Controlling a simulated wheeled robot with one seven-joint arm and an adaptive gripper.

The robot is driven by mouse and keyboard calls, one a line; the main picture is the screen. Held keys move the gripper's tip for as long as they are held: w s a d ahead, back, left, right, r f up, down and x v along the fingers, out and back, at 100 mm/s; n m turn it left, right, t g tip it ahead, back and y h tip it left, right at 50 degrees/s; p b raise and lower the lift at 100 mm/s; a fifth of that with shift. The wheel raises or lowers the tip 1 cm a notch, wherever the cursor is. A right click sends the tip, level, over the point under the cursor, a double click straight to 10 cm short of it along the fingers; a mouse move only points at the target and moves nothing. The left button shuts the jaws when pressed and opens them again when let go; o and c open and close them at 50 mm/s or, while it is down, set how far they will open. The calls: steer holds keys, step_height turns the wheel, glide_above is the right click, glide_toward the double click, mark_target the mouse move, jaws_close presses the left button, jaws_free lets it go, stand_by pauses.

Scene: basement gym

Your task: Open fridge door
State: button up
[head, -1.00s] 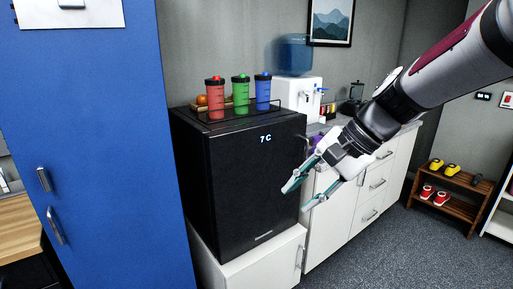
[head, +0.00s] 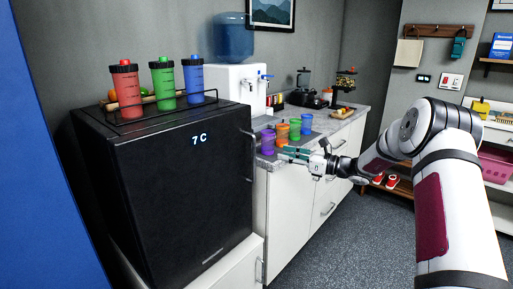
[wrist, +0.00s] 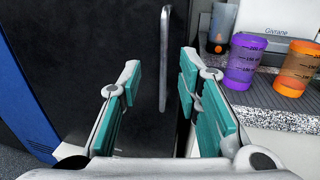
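The black mini fridge (head: 180,205) stands on a low white cabinet, its door closed, with a lit "7 C" readout. Its slim vertical handle (head: 253,156) runs along the right edge of the door. In the wrist view, the grey handle (wrist: 164,60) appears between my spread fingers against the dark door (wrist: 85,50). My gripper (head: 286,154) is open and empty, to the right of the handle in the head view. In the wrist view my gripper (wrist: 160,78) points at the door. The fingers do not visibly touch the handle.
Several coloured cups (head: 282,133) stand on the counter (head: 345,125) just beyond my gripper. Red, green and blue bottles stand on a rack (head: 150,108) atop the fridge. A blue locker (head: 45,200) is at left. The carpet (head: 345,235) in front is clear.

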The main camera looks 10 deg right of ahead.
steer(key=x, duration=1.3)
steer(key=shift+w+b, duration=0.4)
steer(key=shift+w, duration=0.1)
steer(key=shift+f, duration=0.1)
steer(key=shift+c, duration=0.2)
jaws_close()
